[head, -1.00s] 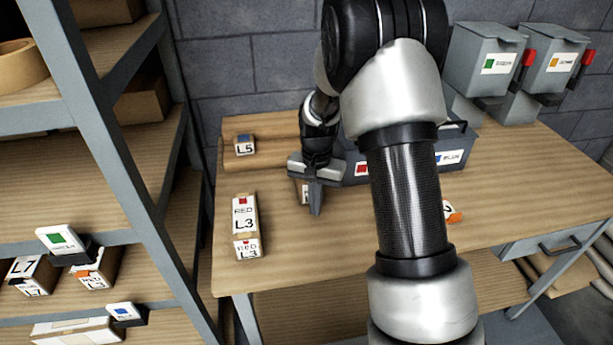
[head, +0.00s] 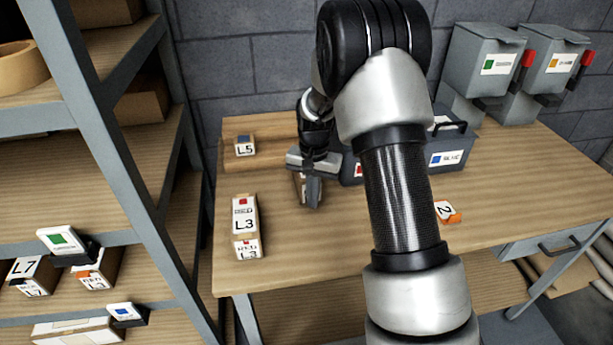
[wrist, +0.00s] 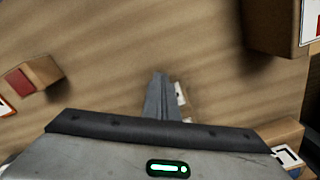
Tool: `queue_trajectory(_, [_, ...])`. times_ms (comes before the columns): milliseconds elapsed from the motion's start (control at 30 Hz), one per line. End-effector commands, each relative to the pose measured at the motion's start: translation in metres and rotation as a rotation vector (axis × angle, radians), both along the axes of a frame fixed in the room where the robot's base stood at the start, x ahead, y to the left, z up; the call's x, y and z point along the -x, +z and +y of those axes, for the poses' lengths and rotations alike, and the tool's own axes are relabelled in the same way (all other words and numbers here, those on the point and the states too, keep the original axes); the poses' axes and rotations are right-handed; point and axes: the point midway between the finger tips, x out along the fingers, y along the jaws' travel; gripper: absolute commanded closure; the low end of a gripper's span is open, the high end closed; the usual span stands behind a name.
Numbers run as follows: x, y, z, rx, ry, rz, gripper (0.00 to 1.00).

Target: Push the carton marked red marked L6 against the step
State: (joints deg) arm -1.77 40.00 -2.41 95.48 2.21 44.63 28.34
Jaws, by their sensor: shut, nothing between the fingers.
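My gripper (head: 313,196) is shut and empty, pointing down near the back left of the workbench. A small brown carton with a white label (head: 299,186) stands right behind and beside its fingers in the head view. My gripper hides most of its label, so I cannot read whether it is L6. In the wrist view a white label edge (wrist: 181,93) shows just right of the shut fingers (wrist: 162,95); contact cannot be told. A raised wooden step (head: 275,138) runs along the back left of the bench.
A carton marked L5 (head: 245,146) sits at the step's left. A red-marked L3 carton (head: 244,226) stands at the bench's left edge. An orange-marked carton (head: 447,212) lies right of my arm. A grey bin with a blue label (head: 452,145) stands at the back.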

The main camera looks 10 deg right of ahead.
Motion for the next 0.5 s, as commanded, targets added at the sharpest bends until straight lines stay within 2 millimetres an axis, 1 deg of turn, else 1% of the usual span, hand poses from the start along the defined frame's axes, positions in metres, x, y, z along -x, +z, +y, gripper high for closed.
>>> queue_trajectory(233, [-0.0085,0.0008,-0.0001,0.0,0.0,-0.002,1.0])
queue_trajectory(500, [-0.0115,0.0005,-0.0001,0.0,0.0,-0.002,1.0])
